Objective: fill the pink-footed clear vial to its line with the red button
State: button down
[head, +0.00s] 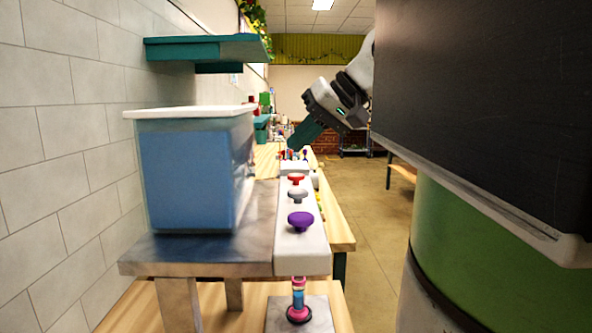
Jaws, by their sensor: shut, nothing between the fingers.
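The clear vial (298,297) stands upright on a metal plate at the front, below the near end of the white button bar. It has a pink-rimmed foot (299,315). Blue and pinkish bands show in it; its fill line and exact level are too small to tell. The red button (296,179) is the farthest of three mushroom buttons along the top of the white bar (301,253). My gripper (291,148) is shut and empty, its teal fingers pointing down and left, above and beyond the red button, apart from it.
A grey button (297,195) and a purple button (300,222) sit nearer on the bar. A tank of blue liquid (188,180) stands left on a metal stand (200,254). A teal shelf (205,50) hangs above. Small colourful items stand farther back. The floor (375,200) right of the bench is clear.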

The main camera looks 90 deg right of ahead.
jog(key=shift+r+p, duration=0.45)
jog(key=shift+r, duration=0.7)
jog(key=shift+w, duration=0.1)
dwell(2.5)
